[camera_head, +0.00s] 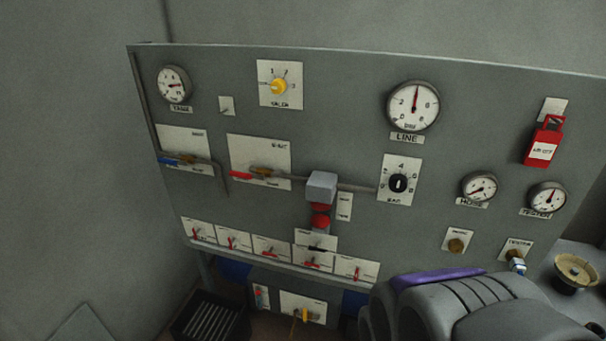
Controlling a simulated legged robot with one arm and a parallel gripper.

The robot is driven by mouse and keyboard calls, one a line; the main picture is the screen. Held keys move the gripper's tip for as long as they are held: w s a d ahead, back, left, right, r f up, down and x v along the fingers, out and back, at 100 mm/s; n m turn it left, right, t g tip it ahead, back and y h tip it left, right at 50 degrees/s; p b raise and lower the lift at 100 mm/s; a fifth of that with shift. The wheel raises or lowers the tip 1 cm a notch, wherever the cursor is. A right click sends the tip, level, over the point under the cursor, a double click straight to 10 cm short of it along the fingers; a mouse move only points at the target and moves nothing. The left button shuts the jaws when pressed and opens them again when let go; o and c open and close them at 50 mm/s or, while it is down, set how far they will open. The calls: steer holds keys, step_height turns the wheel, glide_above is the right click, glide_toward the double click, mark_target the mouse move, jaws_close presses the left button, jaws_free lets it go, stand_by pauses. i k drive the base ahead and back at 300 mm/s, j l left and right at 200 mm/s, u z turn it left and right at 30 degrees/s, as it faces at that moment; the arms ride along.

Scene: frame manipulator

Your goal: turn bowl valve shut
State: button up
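An upright grey panel carries several small valves, and their labels are too small to read, so I cannot tell for sure which is the bowl valve. Below a grey block (321,187) hangs a red bowl-like part (320,216). A small black lever (318,248) sits on a white plate just under it. A red lever valve (241,176) and a blue lever valve (170,160) are further left, both with roughly level handles. My grey arm with a purple strip (437,277) fills the lower right, in front of the panel. No fingertips can be made out.
A row of small red-lever valves (271,251) runs along the panel's lower edge. Gauges (413,106), a yellow knob (279,87), a black knob (398,183) and a red lockout tag (544,141) are above. A yellow-handled valve (304,315) and dark grate (209,320) are below.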

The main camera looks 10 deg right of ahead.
mark_target(316, 249)
steer(key=i+j+z, duration=0.35)
steer(key=i+j, duration=0.2)
steer(key=j, duration=0.8)
steer(key=k+u, duration=0.05)
steer(key=k, duration=0.05)
